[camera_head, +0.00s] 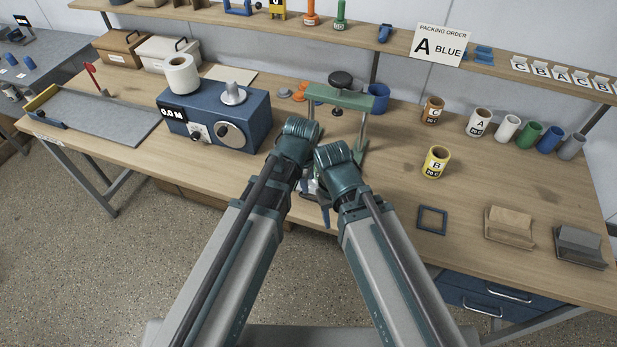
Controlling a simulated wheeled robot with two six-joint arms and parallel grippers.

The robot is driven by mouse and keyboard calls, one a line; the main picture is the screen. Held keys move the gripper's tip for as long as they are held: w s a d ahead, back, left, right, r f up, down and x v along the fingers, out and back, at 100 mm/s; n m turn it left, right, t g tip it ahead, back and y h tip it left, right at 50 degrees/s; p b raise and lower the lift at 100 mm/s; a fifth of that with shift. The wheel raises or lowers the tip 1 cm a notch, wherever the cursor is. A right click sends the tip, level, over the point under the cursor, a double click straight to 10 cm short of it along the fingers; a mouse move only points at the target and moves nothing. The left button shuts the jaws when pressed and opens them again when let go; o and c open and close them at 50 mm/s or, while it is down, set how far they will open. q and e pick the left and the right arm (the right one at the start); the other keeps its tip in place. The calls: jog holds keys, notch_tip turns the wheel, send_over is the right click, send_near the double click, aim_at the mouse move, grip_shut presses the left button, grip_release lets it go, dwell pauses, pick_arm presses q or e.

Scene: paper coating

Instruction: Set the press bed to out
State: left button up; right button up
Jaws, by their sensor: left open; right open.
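The green press (352,100), with a black knob on top, stands on the bench behind my two wrists. Its bed and lower part are mostly hidden by my arms, so I cannot tell the bed's position. My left gripper (300,138) is in front of the press's left side. My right gripper (336,162) is beside it, lower and to the right, in front of the press's middle. Both are open, with their fingers largely hidden behind the wrists. Small grey and blue parts show between and below the wrists, too covered to identify.
A blue machine (240,122) with dials stands left of the press. A blue cup (378,97) is behind the press, and a yellow B roll (436,162) is to its right. A dark square frame (432,220) lies near the front edge. Bench between press and rolls is clear.

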pick_arm(q)
jog(key=r+p, duration=0.2)
jog(key=r, duration=0.1)
jog(key=r+p, duration=0.1)
jog(key=shift+s+a+r, duration=0.1)
jog(key=shift+s+r, duration=0.05)
jog(key=shift+s, duration=0.25)
pick_arm(e)
notch_tip(320, 180, up, 4)
jog(key=shift+r, duration=0.15)
